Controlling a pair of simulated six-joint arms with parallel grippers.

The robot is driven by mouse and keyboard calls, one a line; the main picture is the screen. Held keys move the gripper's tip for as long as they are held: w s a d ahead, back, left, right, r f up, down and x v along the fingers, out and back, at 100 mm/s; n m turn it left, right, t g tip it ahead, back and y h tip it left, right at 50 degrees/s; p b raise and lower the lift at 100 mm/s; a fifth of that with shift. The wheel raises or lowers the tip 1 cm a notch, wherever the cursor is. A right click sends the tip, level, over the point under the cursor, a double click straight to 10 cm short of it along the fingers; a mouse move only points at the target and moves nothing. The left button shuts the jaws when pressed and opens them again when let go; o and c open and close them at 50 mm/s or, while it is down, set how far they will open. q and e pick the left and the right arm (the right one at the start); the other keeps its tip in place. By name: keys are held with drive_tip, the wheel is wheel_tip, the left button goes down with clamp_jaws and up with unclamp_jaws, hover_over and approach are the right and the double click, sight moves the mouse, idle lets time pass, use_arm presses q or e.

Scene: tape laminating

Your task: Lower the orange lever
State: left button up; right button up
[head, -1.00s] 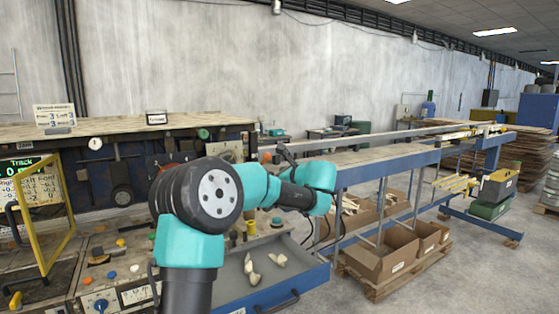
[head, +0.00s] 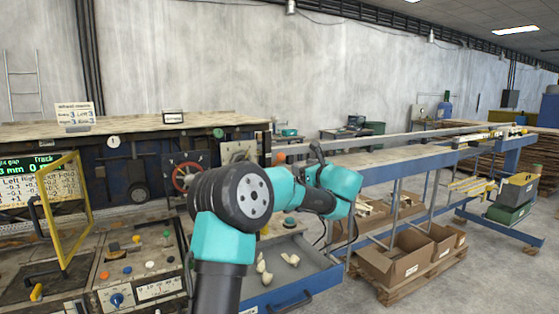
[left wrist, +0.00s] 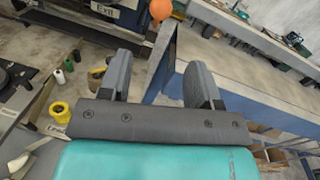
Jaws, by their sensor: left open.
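The orange lever's round knob (left wrist: 160,9) shows at the top of the left wrist view, beyond the fingertips and roughly in line with the gap between them. In the head view a small orange spot (head: 281,157), which looks like the same knob, sits at the left end of the long table. My left gripper (left wrist: 160,78) is open and empty, its two grey fingers apart and not touching the knob. In the head view its dark finger (head: 317,153) shows just right of the orange spot. The lever's shaft is hard to make out. My right gripper is in neither view.
The long blue-framed table (head: 385,156) runs to the right. A control bench with a yellow frame (head: 62,215) stands at the left. An open blue drawer (head: 300,275) and cardboard boxes (head: 392,262) lie below. A yellow roll (left wrist: 59,112) shows in the left wrist view.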

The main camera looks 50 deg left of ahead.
sight(280, 159)
use_arm(q)
drive_tip(key=a, duration=0.4)
drive_tip(key=w+a, duration=0.1)
drive_tip(key=a, duration=0.4)
drive_tip(key=w+a, duration=0.1)
drive_tip(key=a, duration=0.4)
drive_tip(key=shift+a, duration=0.15)
clamp_jaws()
